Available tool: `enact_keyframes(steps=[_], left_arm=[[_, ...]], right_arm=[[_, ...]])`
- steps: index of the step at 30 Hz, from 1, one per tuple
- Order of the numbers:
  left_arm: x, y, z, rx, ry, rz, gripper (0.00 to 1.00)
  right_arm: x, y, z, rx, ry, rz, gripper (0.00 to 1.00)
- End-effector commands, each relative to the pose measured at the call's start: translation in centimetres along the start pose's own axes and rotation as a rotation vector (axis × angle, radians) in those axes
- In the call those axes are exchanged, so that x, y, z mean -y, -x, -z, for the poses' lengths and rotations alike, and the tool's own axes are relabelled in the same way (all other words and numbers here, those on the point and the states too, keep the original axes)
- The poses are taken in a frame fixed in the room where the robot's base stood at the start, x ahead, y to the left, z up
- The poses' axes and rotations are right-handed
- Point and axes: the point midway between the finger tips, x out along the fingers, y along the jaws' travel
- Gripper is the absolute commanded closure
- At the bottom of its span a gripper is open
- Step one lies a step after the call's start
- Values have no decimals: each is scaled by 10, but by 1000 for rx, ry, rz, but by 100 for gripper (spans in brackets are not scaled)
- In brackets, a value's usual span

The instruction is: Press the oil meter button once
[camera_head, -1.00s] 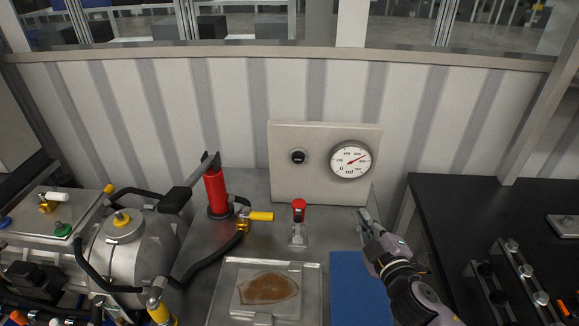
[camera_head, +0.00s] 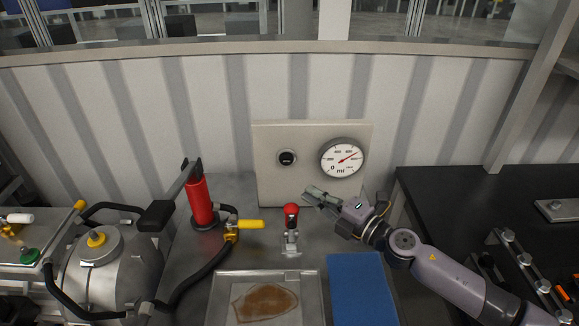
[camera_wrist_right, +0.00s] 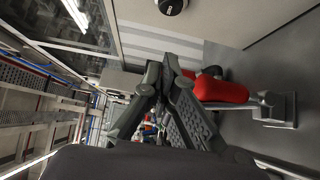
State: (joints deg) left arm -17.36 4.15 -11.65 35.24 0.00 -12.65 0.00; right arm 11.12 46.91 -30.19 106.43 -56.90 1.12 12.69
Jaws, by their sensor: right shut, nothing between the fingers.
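A pale upright panel (camera_head: 265,180) carries a black round button (camera_head: 287,158) on its left and a white dial gauge (camera_head: 342,158) with a red needle on its right. The button also shows, cut off, at the top of the right wrist view (camera_wrist_right: 171,5). My right gripper (camera_head: 308,193) is shut and empty, in front of the panel, below and right of the button and apart from it. Its closed fingers (camera_wrist_right: 156,75) show in the right wrist view. My left gripper is not in view.
A red-topped metal fixture (camera_head: 291,210) stands very close to my right fingertips. A red cylinder pump (camera_head: 200,202) with a black lever, a yellow-handled valve (camera_head: 247,225), a tray with a brown stain (camera_head: 215,300) and a blue mat (camera_head: 361,288) surround it.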

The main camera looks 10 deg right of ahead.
Motion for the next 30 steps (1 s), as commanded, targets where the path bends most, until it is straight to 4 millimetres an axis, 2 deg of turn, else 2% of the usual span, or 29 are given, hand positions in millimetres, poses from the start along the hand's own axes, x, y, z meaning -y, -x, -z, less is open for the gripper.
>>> enact_keyframes(steps=[1,4,11,12,19,30], left_arm=[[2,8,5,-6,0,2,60],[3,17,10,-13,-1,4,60],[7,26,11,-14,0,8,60],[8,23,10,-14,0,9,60],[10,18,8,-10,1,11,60],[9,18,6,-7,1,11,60]], right_arm=[[-6,-11,0,-1,-1,-4,100],[-7,-33,0,0,0,-4,100],[-4,-82,1,0,-2,-3,100],[-1,-87,-4,2,-1,-2,100],[-1,-105,-24,0,1,-1,100],[-1,-109,-28,-1,1,0,100]])
